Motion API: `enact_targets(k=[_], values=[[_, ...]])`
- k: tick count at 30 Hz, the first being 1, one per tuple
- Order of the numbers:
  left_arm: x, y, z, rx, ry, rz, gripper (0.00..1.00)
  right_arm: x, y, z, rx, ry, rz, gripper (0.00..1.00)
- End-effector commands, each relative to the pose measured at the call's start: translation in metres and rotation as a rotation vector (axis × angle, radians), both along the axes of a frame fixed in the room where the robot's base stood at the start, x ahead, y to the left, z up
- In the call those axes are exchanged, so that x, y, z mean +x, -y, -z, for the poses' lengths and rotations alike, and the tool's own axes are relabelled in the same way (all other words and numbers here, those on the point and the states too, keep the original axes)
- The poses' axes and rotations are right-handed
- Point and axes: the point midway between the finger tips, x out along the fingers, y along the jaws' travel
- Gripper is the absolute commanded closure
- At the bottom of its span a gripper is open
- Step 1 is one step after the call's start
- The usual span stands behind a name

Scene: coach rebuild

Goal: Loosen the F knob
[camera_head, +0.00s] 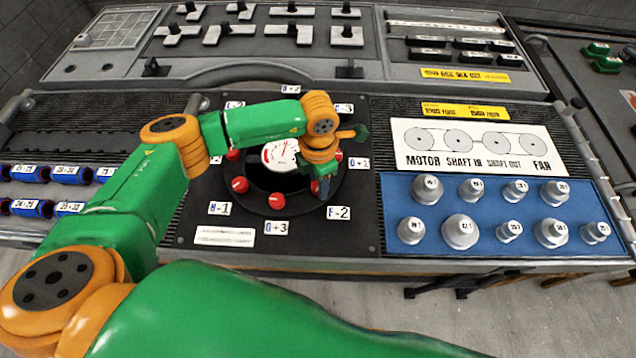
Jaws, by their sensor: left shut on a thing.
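A round black dial plate (257,205) on the dark panel carries red knobs around a white and red centre disc (281,154). Red knobs show at the lower left (240,185) and bottom (277,201) of the ring. The label F-2 (338,212) sits at the lower right of the ring. My left gripper (322,188) points down at the ring's right side, just above this label, and is shut on the F knob. The gripper hides most of that knob, so its turn cannot be read. My right gripper is not in view.
A blue tray (385,214) with several grey metal knobs stands right of the dial. A motor, shaft and fan diagram (478,165) lies behind it. Blue cylinders (72,174) sit at the left.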

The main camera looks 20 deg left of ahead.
Motion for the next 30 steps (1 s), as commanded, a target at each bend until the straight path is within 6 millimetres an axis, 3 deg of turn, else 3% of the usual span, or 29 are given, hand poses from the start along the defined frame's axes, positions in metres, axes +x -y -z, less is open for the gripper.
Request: enact_targets(k=[30], values=[[0.0,0.0,0.001,-0.002,0.0,-0.907,1.0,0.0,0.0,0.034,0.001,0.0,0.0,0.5]])
